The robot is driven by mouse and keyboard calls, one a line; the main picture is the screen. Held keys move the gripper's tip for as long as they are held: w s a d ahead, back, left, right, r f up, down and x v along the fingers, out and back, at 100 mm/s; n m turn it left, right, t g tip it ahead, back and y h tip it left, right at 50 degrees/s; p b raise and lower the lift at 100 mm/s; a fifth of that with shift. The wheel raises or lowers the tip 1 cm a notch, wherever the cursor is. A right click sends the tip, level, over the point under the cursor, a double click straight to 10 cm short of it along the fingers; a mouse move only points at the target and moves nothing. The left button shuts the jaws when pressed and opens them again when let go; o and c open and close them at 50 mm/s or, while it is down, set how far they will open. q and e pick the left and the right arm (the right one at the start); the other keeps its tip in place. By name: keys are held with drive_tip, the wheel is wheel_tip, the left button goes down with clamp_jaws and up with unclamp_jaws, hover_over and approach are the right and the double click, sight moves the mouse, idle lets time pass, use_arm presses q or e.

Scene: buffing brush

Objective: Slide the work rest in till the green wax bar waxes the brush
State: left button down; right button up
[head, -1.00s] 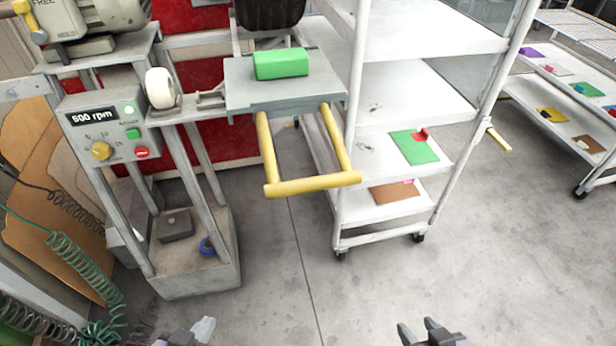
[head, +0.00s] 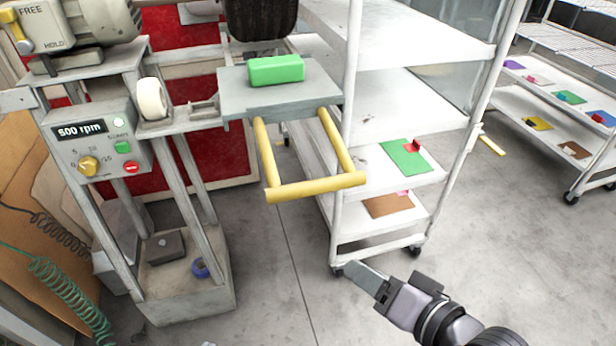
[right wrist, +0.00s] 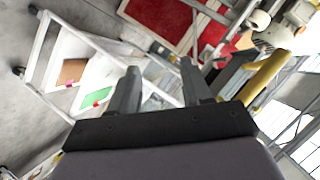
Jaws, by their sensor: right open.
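The work rest (head: 240,98) is a flat grey plate with a yellow U-shaped handle (head: 315,187) reaching toward me. The green wax bar (head: 277,69) lies on top of the plate. The dark brush (head: 263,16) is behind the bar at the top edge, partly cut off, with a small gap visible between them. My right gripper (head: 388,278) is open and empty, below and right of the handle, not touching it. In the right wrist view its open fingers (right wrist: 160,68) show, with a yellow bar (right wrist: 265,76) to their right. My left gripper is out of view.
A control box (head: 97,145) reading 500 rpm is at the left, beside a white roller (head: 152,99). A white shelf cart (head: 376,240) stands close to the right of the handle. The grey floor (head: 285,275) in front is clear.

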sight(312, 182)
drive_tip(key=w+a+r+m+t+y, duration=0.1)
drive_tip(key=r+m, duration=0.1)
drive_tip(key=r, duration=0.1)
drive_tip(key=w+a+r+m+t+y, duration=0.1)
drive_tip(key=a+r+m+y, duration=0.1)
drive_tip(key=r, duration=0.2)
drive_tip(key=w+a+r+m+t+y, duration=0.1)
drive_tip(key=a+r+t+y, duration=0.1)
drive_tip(key=r, duration=0.2)
drive_tip(key=shift+w+a+r+m, duration=0.15)
drive_tip(key=shift+w+m, duration=0.05)
drive_tip(key=shift+m, duration=0.2)
drive_tip(key=x, duration=0.7)
drive_tip(key=shift+r+p, duration=0.1)
drive_tip(key=shift+p, duration=0.3)
clamp_jaws()
